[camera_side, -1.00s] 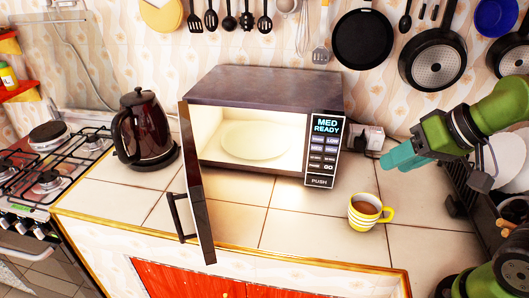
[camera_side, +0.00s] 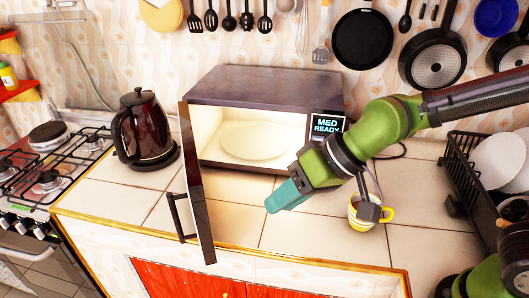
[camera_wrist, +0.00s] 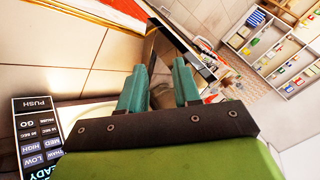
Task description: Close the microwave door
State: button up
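The microwave (camera_side: 262,88) stands on the tiled counter in the side view, its lit inside showing a round plate (camera_side: 252,144). Its door (camera_side: 200,190) stands open, swung out toward the front at the left, with a dark handle (camera_side: 179,217) on its outer side. My gripper (camera_side: 274,204) is in front of the microwave's opening, to the right of the door and apart from it. In the wrist view my gripper (camera_wrist: 160,68) has its two teal fingers apart with nothing held between them. The dark door (camera_wrist: 180,45) shows beyond the fingertips. My arm hides most of the button panel in the side view.
A yellow-striped cup (camera_side: 367,216) of brown drink stands under my arm, partly hidden. A dark kettle (camera_side: 146,130) stands left of the microwave, beside the stove (camera_side: 45,165). A dish rack (camera_side: 462,165) is at the right. Counter tiles (camera_side: 235,220) between door and gripper are clear.

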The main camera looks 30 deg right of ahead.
aim_at(174, 211)
jog(key=w+a+f+m+t+y, duration=0.1)
jog(key=w+a+f+t, duration=0.15)
jog(key=a, duration=0.95)
jog(key=w+a+f+t+y, duration=0.1)
jog(key=a+f+t, duration=0.15)
jog(key=a, duration=0.85)
jog(key=s+a+f+m+t+h, duration=0.2)
jog(key=s+f+t+h, duration=0.15)
jog(key=f+h, duration=0.35)
jog(key=d+r+t+h, duration=0.4)
jog(key=d+r+h, duration=0.1)
jog(key=h, duration=0.1)
jog(key=shift+m+g, duration=0.25)
jog(key=shift+m, duration=0.05)
jog(key=x, duration=1.6)
jog(key=shift+w+d+f, duration=0.1)
jog(key=shift+d+f, duration=0.05)
jog(key=shift+f, duration=0.05)
jog(key=shift+c, duration=0.4)
grip_shut()
